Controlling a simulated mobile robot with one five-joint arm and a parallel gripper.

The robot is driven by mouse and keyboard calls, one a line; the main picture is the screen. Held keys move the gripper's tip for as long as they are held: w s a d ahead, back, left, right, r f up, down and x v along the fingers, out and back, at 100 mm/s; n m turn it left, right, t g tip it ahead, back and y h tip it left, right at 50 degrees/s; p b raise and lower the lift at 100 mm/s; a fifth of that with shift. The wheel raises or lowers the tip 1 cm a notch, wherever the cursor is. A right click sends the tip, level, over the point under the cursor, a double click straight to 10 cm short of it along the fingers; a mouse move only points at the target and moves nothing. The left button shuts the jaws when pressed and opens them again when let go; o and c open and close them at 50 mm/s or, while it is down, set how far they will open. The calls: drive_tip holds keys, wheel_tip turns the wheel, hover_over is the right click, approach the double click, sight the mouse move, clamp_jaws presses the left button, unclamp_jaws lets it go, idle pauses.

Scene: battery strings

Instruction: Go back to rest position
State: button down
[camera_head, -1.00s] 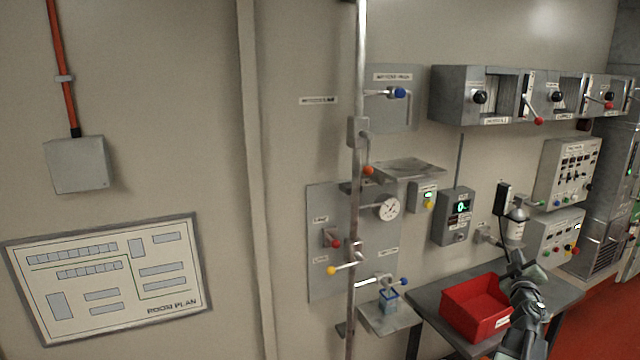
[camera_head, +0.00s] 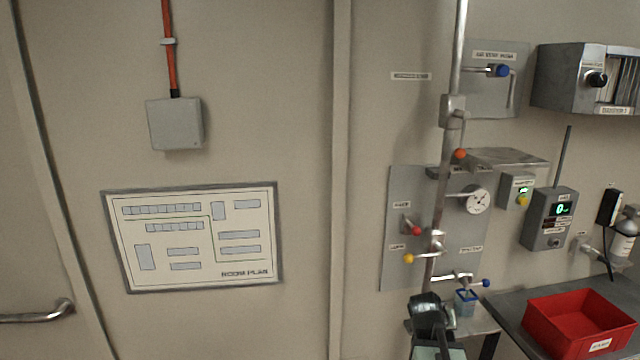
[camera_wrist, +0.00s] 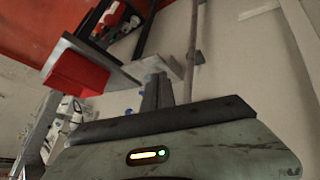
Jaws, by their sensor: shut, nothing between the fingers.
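My gripper (camera_wrist: 157,92) shows in the wrist view with its two dark fingers together and nothing between them. In the head view my dark arm rises from the bottom edge, right of centre, in front of the lower part of the metal pipe (camera_head: 447,190). The fingertips cannot be made out clearly there. The red bin (camera_head: 578,322) stands on the grey table to the right of my arm; it also shows in the wrist view (camera_wrist: 76,72).
A small blue-rimmed container (camera_head: 466,303) sits on a shelf close to my arm. Valve levers, a gauge (camera_head: 478,200) and a metal shelf (camera_head: 500,158) stick out from the wall. The room plan (camera_head: 195,238) hangs flat at left, with a door handle (camera_head: 38,314) further left.

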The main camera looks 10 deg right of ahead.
drive_tip(key=s+a+f+n+g+y, duration=0.1)
drive_tip(key=s+a+f+y, duration=0.1)
drive_tip(key=a, duration=0.7)
drive_tip(key=s+a+f+n+g+y+b, duration=0.1)
drive_tip(key=s+a+f+g+y, duration=0.1)
drive_tip(key=a, duration=0.8)
drive_tip(key=s+a+f+n+g+y+b, duration=0.1)
drive_tip(key=s+a+f, duration=0.3)
drive_tip(key=a, duration=0.6)
drive_tip(key=shift+s+f+n+g+y, duration=0.3)
drive_tip(key=shift+n+g+y, duration=0.2)
drive_tip(key=shift+g+y, duration=0.1)
drive_tip(key=shift+w, duration=0.1)
idle(4.4)
